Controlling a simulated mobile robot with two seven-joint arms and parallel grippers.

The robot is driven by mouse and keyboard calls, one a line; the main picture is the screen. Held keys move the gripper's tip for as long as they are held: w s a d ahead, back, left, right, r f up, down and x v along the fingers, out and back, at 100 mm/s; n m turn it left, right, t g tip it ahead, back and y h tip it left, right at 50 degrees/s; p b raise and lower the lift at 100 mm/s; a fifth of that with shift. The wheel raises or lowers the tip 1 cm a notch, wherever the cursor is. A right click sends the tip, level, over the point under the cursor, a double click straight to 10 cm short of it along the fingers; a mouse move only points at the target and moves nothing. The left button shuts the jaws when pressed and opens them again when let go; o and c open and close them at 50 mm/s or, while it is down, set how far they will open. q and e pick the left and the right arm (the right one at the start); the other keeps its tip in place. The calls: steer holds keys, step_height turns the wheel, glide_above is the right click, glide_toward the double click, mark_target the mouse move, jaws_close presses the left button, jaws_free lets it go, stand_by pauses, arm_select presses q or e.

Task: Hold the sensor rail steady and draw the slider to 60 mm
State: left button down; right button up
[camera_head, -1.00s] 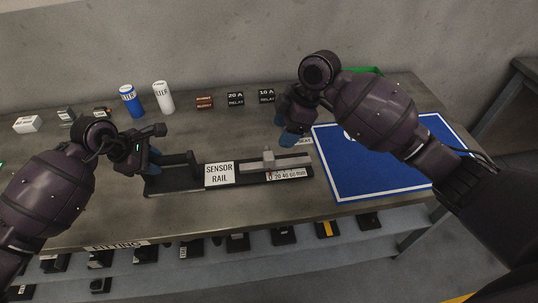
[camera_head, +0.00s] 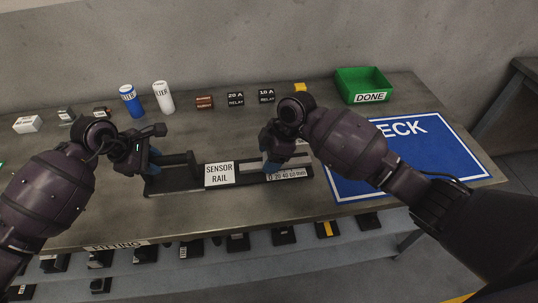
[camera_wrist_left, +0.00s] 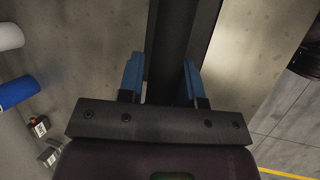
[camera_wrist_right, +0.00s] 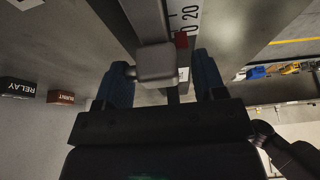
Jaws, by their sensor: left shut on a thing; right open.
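The sensor rail (camera_head: 219,174) is a dark base lying along the front of the bench, with a grey bar and a printed millimetre scale (camera_head: 288,175) at its right end. My left gripper (camera_head: 153,160) is shut on the dark upright part at the rail's left end; its blue fingers flank this part in the left wrist view (camera_wrist_left: 163,80). My right gripper (camera_head: 272,160) is open over the slider, which it hides in the head view. In the right wrist view, the grey slider block (camera_wrist_right: 157,63) sits between the open fingers. A red pointer (camera_wrist_right: 181,40) lies beside the scale near the 20 mark.
A blue mat (camera_head: 430,165) lies to the right, with a green DONE bin (camera_head: 362,85) behind it. Blue (camera_head: 130,101) and white (camera_head: 163,97) cylinders and small labelled boxes (camera_head: 236,99) stand along the back. The bench between them and the rail is clear.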

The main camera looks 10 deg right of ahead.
mark_target(291, 161)
steer(key=shift+f, duration=0.1)
jaws_close()
steer(key=shift+d, duration=3.05)
jaws_free()
steer(key=v, duration=1.2)
steer(key=shift+s, duration=0.15)
